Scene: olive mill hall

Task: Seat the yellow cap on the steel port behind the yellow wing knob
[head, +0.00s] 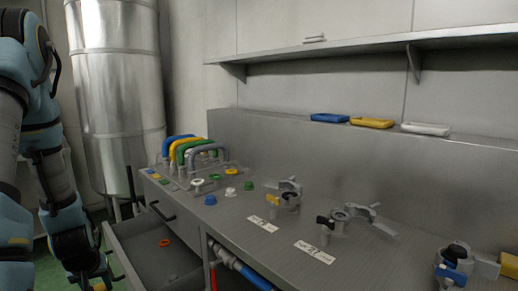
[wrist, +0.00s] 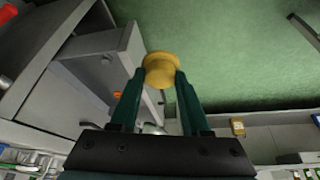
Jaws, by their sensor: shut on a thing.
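My gripper (wrist: 160,88) is shut on the yellow cap (wrist: 161,68), which sits between the two green fingertips in the wrist view. In the head view my gripper is low at the left edge, beside the open drawer and well away from the ports. The yellow wing knob (head: 294,201) is on the left-most clamp fitting on the bench. The steel port (head: 287,185) shows just behind it, partly hidden by the fitting.
An open drawer (head: 148,258) holds an orange cap (head: 165,243). A raised ledge and wall shelf (head: 380,45) are at the back.

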